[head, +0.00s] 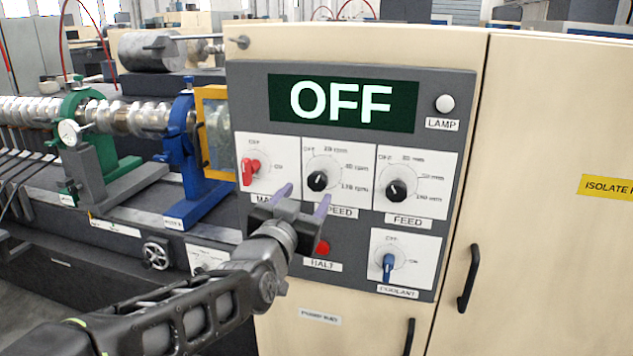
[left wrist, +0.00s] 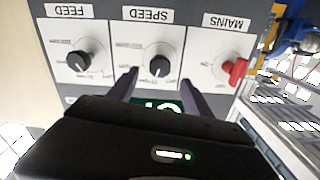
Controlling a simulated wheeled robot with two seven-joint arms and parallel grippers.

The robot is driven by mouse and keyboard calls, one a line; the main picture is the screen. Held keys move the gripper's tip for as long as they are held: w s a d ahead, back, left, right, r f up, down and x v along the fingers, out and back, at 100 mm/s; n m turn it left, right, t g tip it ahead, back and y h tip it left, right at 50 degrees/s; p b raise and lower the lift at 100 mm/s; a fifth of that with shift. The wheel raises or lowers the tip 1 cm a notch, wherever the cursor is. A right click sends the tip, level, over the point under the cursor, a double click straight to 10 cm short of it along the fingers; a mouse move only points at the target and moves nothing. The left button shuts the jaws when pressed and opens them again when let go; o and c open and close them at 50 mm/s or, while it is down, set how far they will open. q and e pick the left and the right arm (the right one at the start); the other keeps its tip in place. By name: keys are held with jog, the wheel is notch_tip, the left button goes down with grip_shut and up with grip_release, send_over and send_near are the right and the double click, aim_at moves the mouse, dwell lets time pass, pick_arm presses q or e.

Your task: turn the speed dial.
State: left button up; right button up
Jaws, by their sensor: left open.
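The speed dial (head: 317,181) is a black round knob with a white pointer on a white plate, in the middle of the upper row of the control panel. It also shows in the left wrist view (left wrist: 159,65), where the picture is upside down. My left gripper (head: 304,198) is open and empty, in front of the panel and just below the speed dial. In the left wrist view its two fingers (left wrist: 158,88) point toward the dial, one on each side and apart from it. The display (head: 342,103) above reads OFF. My right gripper is not in view.
The red mains switch (head: 250,171) is left of the speed dial, and the black feed dial (head: 395,190) is right. The red halt button (head: 322,247) and blue coolant switch (head: 388,266) sit below.

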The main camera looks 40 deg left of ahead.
aim_at(316, 183)
pick_arm(q)
jog(key=p+x, duration=0.2)
jog(key=x, duration=0.4)
jog(key=shift+w+a, duration=0.1)
jog(key=shift+w, duration=0.1)
jog(key=shift+w+a+p, duration=0.2)
jog(key=shift+w+p, duration=0.1)
jog(key=shift+w, duration=0.25)
jog(key=shift+c, duration=0.6)
grip_shut()
